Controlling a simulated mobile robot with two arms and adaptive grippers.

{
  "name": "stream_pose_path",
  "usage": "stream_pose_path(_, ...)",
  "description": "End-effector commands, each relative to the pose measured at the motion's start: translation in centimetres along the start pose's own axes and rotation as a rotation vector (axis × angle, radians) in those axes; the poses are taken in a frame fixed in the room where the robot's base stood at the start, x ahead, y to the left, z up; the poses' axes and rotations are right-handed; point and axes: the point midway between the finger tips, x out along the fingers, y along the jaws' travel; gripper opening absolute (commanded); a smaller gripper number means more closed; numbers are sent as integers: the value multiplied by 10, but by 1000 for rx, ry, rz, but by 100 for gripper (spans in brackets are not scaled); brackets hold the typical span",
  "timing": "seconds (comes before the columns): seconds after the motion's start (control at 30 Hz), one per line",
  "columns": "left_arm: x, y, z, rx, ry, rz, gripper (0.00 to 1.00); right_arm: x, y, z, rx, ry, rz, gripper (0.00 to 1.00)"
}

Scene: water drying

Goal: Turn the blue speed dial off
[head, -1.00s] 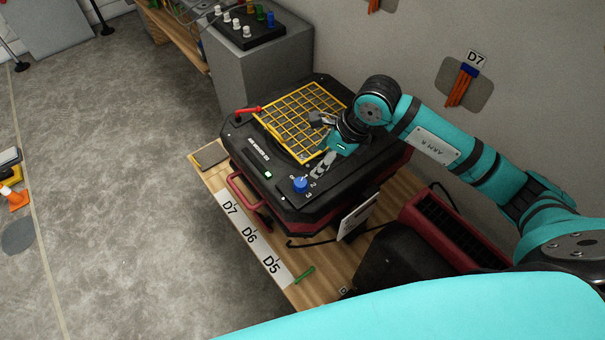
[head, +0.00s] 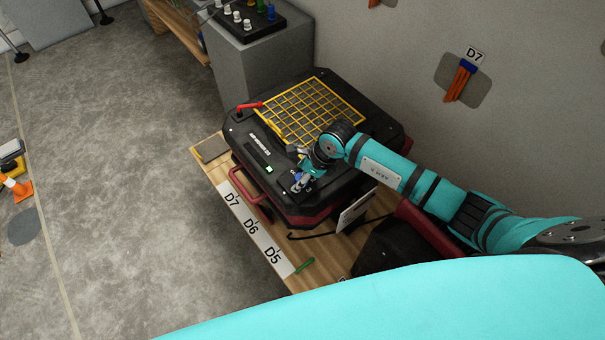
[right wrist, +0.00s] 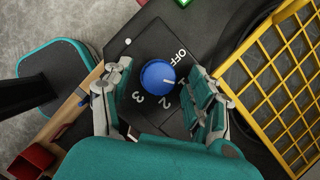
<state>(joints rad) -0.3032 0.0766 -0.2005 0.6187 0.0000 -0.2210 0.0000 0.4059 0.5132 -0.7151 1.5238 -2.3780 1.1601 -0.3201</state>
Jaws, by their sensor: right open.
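The blue speed dial (right wrist: 158,75) sits on a black panel in the right wrist view. Its white mark points right, toward the 1. OFF is printed to its upper right, with 2 and 3 below it. My right gripper (right wrist: 160,88) is open, with one finger on each side of the dial and gaps between fingers and knob. In the head view my right gripper (head: 302,181) is over the machine's front right corner and mostly hides the dial. My left gripper is not in view.
The black and red machine (head: 252,133) stands on a wooden bench (head: 318,272). A yellow grid (head: 312,108) lies on its top, with a red handle (head: 249,105) beside it. A white card (head: 357,210) stands near the front right. Floor on the left is mostly clear.

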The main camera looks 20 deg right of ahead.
Motion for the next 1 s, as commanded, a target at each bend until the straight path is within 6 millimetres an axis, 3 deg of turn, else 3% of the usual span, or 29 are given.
stream_pose_path(0.07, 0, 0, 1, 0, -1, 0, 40, 0, 0, 0, 0, 0, 0, 59)
stream_pose_path(0.5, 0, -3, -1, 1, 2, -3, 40, 0, 0, 0, 1, 0, 0, 4)
stream_pose_path(0.77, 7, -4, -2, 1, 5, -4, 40, 1, -1, -1, -24, 1, 8, 4)
stream_pose_path(1.0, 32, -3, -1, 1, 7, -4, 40, 4, -3, -2, -136, 1, 51, 4)
